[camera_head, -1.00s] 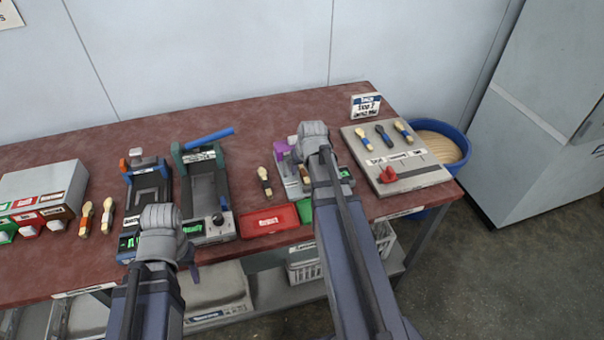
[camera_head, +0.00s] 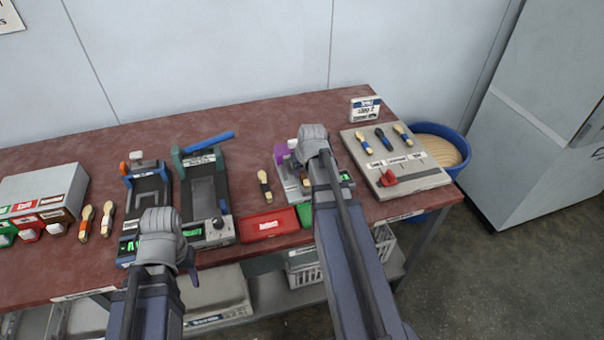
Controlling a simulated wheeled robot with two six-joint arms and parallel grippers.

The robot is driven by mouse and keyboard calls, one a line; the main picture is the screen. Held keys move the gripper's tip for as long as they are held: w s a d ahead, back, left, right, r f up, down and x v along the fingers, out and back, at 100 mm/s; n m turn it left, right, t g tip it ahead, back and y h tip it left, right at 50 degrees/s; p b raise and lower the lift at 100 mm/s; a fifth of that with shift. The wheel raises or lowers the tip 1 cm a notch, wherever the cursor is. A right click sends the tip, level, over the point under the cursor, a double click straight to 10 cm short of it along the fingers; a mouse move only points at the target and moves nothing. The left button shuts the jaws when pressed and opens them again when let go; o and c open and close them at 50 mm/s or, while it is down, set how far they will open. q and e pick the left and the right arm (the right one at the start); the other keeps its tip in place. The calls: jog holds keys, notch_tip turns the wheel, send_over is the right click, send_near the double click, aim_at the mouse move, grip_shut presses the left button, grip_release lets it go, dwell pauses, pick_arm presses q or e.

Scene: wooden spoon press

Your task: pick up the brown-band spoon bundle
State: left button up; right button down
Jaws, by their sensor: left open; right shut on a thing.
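A small brown-banded spoon bundle (camera_head: 306,182) shows at the left edge of my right gripper (camera_head: 304,166), over the purple-and-grey press (camera_head: 291,180). My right gripper is shut on this bundle; its wrist and forearm hide most of the jaws and part of the press. I cannot tell whether the bundle touches the press. My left gripper (camera_head: 191,276) is open and empty, pointing down at the table's front edge, before the blue-framed device (camera_head: 147,184).
A dark-banded bundle (camera_head: 264,186) lies left of the purple press, behind a red tray (camera_head: 269,224). A teal device (camera_head: 204,190) stands further left. A grey board (camera_head: 413,174) with several bundles lies right. A blue-rimmed bin (camera_head: 461,150) stands beyond the table (camera_head: 250,112).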

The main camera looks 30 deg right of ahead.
aim_at(303, 172)
jog(key=shift+r, duration=0.15)
notch_tip(303, 172, up, 10)
jog(key=p, duration=1)
jog(key=shift+a, duration=0.15)
